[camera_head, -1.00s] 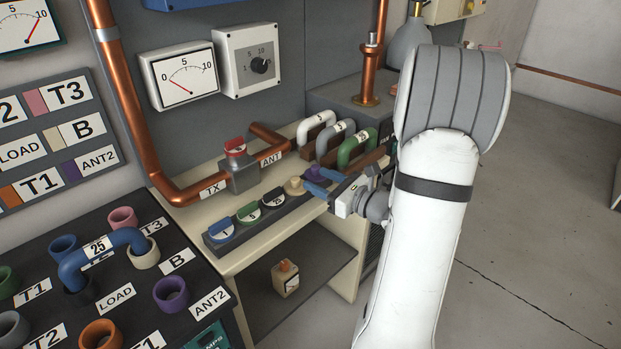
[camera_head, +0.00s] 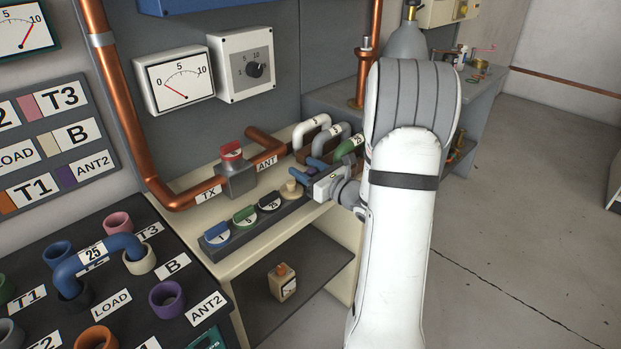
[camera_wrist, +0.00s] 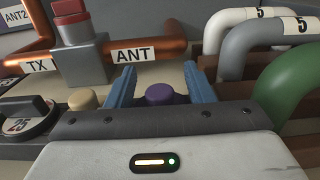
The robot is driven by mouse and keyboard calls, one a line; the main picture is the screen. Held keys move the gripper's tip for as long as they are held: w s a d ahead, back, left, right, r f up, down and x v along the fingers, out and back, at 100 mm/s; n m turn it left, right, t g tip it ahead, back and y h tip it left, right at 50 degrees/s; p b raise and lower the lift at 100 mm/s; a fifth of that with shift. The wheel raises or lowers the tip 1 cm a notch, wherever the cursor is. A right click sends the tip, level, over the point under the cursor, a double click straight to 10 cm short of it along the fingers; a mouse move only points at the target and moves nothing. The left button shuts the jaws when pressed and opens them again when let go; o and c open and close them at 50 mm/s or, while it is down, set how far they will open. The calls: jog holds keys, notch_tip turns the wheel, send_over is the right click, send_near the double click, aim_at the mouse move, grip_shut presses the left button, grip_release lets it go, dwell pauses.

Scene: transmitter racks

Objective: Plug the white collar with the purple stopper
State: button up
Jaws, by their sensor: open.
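The purple stopper (camera_wrist: 160,94) stands on the rack's bench in the wrist view. It lies between the two blue fingers of my gripper (camera_wrist: 160,88), which are open, with space on both sides. In the head view my gripper (camera_head: 309,172) hides the stopper. The white collar (camera_head: 140,261) is on the dark patch panel at the lower left, near the B label. One end of a blue U-shaped link (camera_head: 98,254) marked 25 sits in it. The link's other end is in a black collar (camera_head: 76,294).
White, grey and green U-links (camera_head: 311,130) stand close behind my gripper. Copper pipes and a red-topped block (camera_head: 236,172) are at the back. A purple collar (camera_head: 167,298) is on the panel.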

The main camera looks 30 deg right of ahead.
jog(key=shift+c, duration=0.3)
grip_shut()
notch_tip(320, 180, up, 10)
jog(key=p, duration=0.1)
jog(key=shift+a, duration=0.15)
dwell(0.4)
